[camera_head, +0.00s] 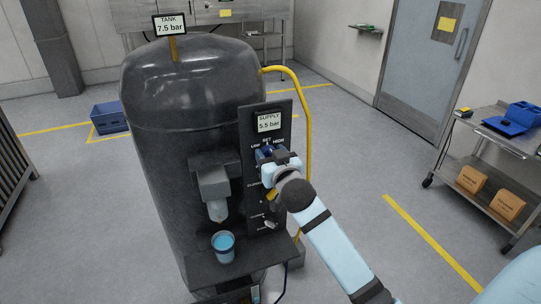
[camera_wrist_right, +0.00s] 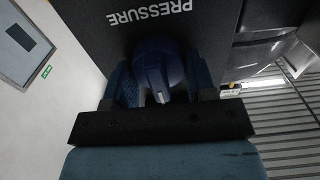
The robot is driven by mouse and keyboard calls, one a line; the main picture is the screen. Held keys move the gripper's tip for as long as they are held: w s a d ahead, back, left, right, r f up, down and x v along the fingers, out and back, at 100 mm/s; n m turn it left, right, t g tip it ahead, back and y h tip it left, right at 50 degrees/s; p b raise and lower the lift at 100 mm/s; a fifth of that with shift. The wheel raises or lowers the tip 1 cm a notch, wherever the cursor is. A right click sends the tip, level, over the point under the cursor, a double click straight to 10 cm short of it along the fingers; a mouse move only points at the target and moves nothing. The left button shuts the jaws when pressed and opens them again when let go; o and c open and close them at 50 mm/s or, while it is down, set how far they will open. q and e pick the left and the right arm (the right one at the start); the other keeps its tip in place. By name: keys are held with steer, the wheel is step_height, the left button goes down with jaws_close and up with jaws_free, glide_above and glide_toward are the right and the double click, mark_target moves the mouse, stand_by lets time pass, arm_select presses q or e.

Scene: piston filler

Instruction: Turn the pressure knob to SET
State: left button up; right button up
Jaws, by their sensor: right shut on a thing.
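The pressure knob (camera_wrist_right: 160,72) is dark blue with a pale pointer mark, under the upside-down word PRESSURE in the right wrist view. My right gripper (camera_wrist_right: 165,90) is shut on it, with one finger on each side. In the head view the right gripper (camera_head: 268,155) covers most of the knob, just below the LOW, SET and HIGH labels on the black panel (camera_head: 284,112). The exact pointer direction against the labels is hidden there. The supply display (camera_head: 268,121) reads 5.5 bar. The tank display (camera_head: 170,25) reads 7.5 bar. My left gripper is not in view.
The dark tank (camera_head: 165,130) stands behind the panel. A cup with blue contents (camera_head: 223,246) sits on the shelf under the nozzle (camera_head: 217,209). A yellow hose (camera_head: 307,120) loops along the panel's right side. A cart (camera_head: 487,148) with boxes stands at right.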

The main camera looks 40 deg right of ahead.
steer(key=o, duration=0.9)
steer(key=b+v, duration=0.2)
steer(key=v, duration=1.2)
steer(key=shift+d, duration=0.1)
steer(key=s+a+f+n+g+y+p, duration=0.2)
steer(key=s+a+f, duration=0.2)
steer(key=f, duration=0.5)
steer(key=s+a+f+n+g+y+p, duration=0.2)
steer(key=s+a+f, duration=0.3)
steer(key=f, duration=0.4)
steer(key=s+a+f+n+g+y+p, duration=0.1)
steer(key=s+a+f+g+y+p, duration=0.1)
steer(key=s+a+f, duration=0.3)
step_height(320, 180, down, 4)
steer(key=shift+f+n+y+p, duration=0.1)
steer(key=shift+n+y+p, duration=0.4)
steer(key=shift+y, duration=0.3)
